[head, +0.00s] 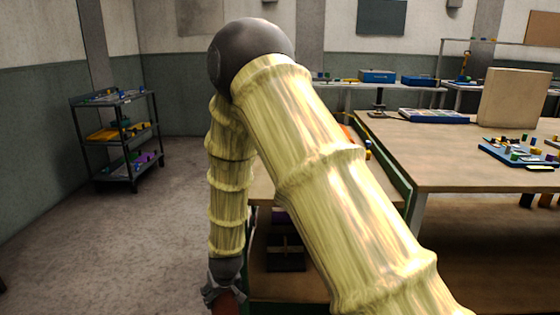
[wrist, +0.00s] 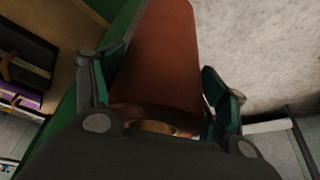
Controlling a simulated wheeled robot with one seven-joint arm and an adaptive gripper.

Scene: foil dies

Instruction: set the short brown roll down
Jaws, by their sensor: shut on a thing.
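The short brown roll (wrist: 160,60) fills the middle of the wrist view, reddish brown, with its hollow near end toward the camera. My gripper (wrist: 165,90) is shut on it, one finger on each side. In the head view my gripper (head: 222,292) is low, left of the wooden table, with a small part of the roll (head: 228,306) showing at the bottom edge. Most of the roll is hidden or cut off there. In the wrist view the roll's far end runs out of the picture over the pale floor and a green edge.
The wooden table (head: 450,160) with a green edge stands right of my gripper, with a blue tray of small pieces (head: 520,152) on it. A dark tray (head: 286,262) lies on a lower shelf. A metal rack (head: 120,140) stands at the left. The floor (head: 100,240) between is clear.

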